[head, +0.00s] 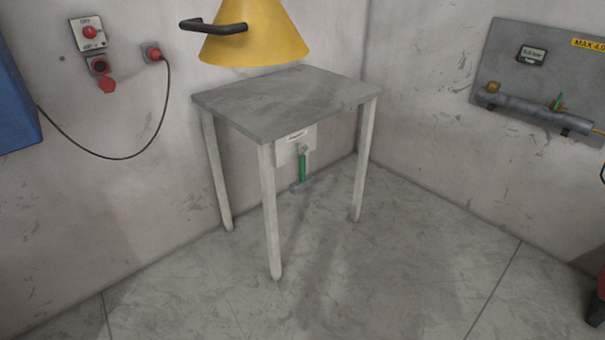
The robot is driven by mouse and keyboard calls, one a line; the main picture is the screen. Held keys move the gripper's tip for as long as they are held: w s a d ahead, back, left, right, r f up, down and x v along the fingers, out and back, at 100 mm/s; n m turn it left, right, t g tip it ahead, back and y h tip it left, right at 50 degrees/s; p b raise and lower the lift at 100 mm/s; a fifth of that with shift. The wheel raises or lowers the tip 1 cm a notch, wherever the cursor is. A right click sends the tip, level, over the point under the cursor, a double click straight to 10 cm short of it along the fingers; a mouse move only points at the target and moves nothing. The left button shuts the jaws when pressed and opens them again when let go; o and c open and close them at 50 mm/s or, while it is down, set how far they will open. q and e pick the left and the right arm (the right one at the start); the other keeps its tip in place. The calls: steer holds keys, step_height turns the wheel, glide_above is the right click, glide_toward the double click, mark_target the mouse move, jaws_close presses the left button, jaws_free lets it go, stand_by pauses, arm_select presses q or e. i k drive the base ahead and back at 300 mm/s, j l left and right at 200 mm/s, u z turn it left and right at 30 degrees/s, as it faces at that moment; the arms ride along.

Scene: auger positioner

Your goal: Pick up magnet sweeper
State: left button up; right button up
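A tool with a green handle (302,166) and a wider grey foot hangs upright from a small labelled plate (285,155) on the back wall. It may be the magnet sweeper, but the label is too small to read. It shows beneath the grey tabletop, between the table's legs. Neither of my grippers is in view.
A small grey table (285,100) with pale legs stands in the corner, its top bare. A yellow cone with a black handle (255,35) is above it. A pipe panel (540,85) is on the right wall. The floor in front is clear.

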mark_target(304, 183)
steer(key=i+l+u, duration=0.1)
steer(key=i+l, duration=0.2)
steer(key=i+l+u, duration=0.15)
steer(key=i+l, duration=0.15)
steer(key=l, duration=0.2)
steer(key=i+l+u, duration=0.1)
steer(key=i+l, duration=0.15)
steer(key=l, duration=0.15)
steer(key=i+l+u, duration=0.1)
steer(key=i+l, duration=0.15)
steer(key=l, duration=0.25)
steer(key=i+l+u, duration=0.15)
steer(key=l, duration=0.3)
steer(key=i+l+u, duration=0.1)
steer(key=i+l, duration=0.2)
steer(key=l, duration=0.2)
steer(key=i+l+u, duration=0.15)
steer(key=l, duration=0.4)
steer(key=i+l+u, duration=0.1)
steer(key=l, duration=0.4)
steer(key=i, duration=0.1)
